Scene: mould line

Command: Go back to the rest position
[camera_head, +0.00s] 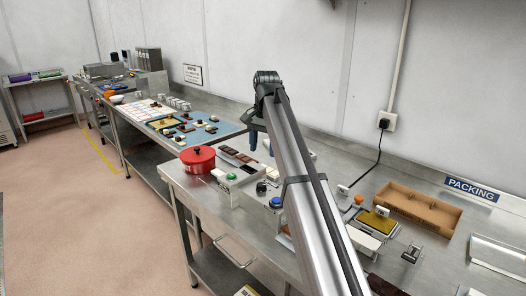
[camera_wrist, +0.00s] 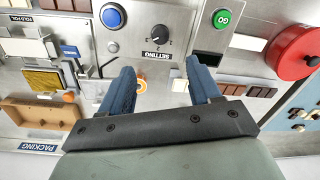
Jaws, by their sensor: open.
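My gripper (camera_wrist: 160,68) is open, with its two blue fingers apart and nothing between them in the wrist view. In the head view my gripper (camera_head: 259,142) hangs above the back of the metal bench, and my arm hides part of the bench. In the wrist view the fingers point toward a metal panel with a setting knob (camera_wrist: 158,34), a blue button (camera_wrist: 112,18) and a green button (camera_wrist: 221,19). Whether the fingers touch the bench cannot be told.
A red lidded pot (camera_head: 197,160) stands left of my gripper. A cardboard tray (camera_head: 418,207) and a yellow-topped block (camera_head: 378,222) lie to the right. A black cord runs to a wall socket (camera_head: 384,122). The wall stands close behind. The floor (camera_head: 70,220) at left is clear.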

